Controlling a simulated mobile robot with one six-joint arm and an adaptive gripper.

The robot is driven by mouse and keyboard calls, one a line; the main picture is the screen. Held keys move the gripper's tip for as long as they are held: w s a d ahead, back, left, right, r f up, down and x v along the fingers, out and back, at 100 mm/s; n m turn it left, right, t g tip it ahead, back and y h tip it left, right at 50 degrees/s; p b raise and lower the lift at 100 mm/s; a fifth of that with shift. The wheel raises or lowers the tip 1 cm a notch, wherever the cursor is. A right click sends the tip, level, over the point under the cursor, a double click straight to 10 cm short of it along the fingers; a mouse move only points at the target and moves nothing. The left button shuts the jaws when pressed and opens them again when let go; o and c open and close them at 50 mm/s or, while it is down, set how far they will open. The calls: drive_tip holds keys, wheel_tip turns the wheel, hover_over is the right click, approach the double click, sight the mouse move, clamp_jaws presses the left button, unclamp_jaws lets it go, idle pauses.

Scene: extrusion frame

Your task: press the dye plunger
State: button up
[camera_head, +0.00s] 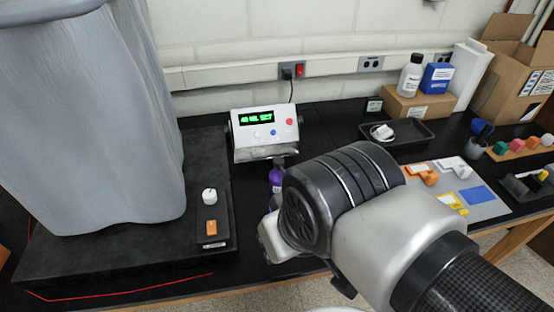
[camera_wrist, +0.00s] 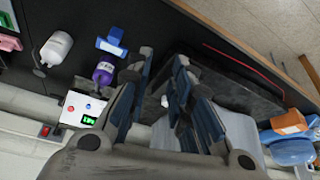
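A white round knob (camera_head: 209,196) stands on a small black block, just above an orange piece (camera_head: 210,227). A purple bottle (camera_head: 275,180) stands below the control box and is partly hidden by my wrist; it also shows in the wrist view (camera_wrist: 103,72), left of my fingers. No label shows which part is the dye plunger. My gripper (camera_wrist: 163,65) is open, with a gap between its fingers and nothing held. A small white shape (camera_wrist: 165,101), perhaps the knob, shows in that gap. In the head view my wrist is right of the knob and hides most of the gripper.
A control box (camera_head: 264,134) with a green display stands behind. A large grey draped column (camera_head: 90,110) rises left of the knob. A black tray (camera_head: 410,134) and a grey mat (camera_head: 480,205) with coloured parts lie right. Bare black bench shows around the block.

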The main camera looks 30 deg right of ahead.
clamp_jaws()
idle(1.2)
